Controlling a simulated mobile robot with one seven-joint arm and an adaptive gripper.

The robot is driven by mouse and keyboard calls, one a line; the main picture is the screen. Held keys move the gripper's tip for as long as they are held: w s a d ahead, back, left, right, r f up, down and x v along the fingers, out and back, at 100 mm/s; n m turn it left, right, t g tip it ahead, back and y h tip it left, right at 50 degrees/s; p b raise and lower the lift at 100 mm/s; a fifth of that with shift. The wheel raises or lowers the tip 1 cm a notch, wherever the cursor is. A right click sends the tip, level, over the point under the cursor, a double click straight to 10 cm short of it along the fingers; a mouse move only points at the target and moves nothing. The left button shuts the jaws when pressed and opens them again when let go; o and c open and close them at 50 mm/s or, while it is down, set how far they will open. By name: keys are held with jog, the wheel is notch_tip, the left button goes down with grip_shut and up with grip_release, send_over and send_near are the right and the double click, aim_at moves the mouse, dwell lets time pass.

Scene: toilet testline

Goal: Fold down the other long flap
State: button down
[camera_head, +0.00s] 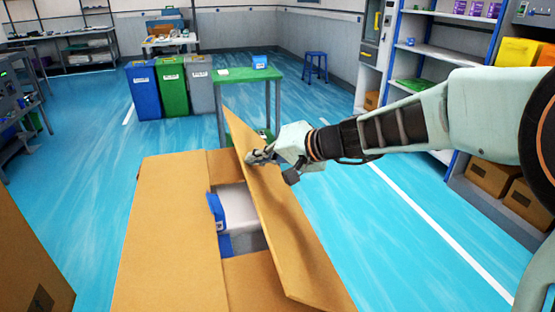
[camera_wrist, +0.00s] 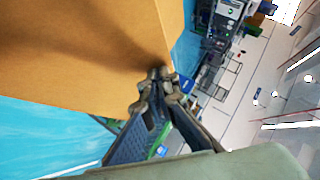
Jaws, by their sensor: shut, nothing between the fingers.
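A brown cardboard box (camera_head: 165,235) stands open in front of me in the head view. Its left long flap lies flat, and the short flaps at the far end (camera_head: 224,165) and near end (camera_head: 252,282) lie level. The right long flap (camera_head: 285,225) is raised and tilted beside the gap. My gripper (camera_head: 258,157) is shut and empty at this flap's far part, on its right side. In the wrist view, the closed fingertips (camera_wrist: 158,78) are right by the cardboard (camera_wrist: 80,50); contact is unclear. A grey-white item (camera_head: 237,207) with blue parts shows inside the box.
A green table (camera_head: 248,76) stands just beyond the box. Blue, green and grey bins (camera_head: 173,87) and a blue stool (camera_head: 315,66) are farther back. Shelves (camera_head: 450,50) line the right. More cardboard (camera_head: 28,250) is at the near left.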

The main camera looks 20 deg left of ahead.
jog(key=shift+s+a+f+n+t+h+p, duration=0.6)
jog(key=shift+s+a+f+h+p, duration=0.55)
jog(key=shift+f, duration=1.25)
jog(key=shift+s+a+f+n+t+h+p, duration=0.4)
jog(key=shift+s+a+f+n+h+p, duration=0.3)
jog(key=shift+a+f+p, duration=1.05)
jog(key=shift+s+a+f+n+t+h+p, duration=0.7)
jog(key=shift+f+p, duration=0.95)
jog(key=shift+f, duration=1.4)
jog(key=shift+s+a+f+h, duration=0.1)
jog(key=shift+s+h, duration=0.15)
jog(key=shift+s+f, duration=0.15)
jog(key=shift+f, duration=0.1)
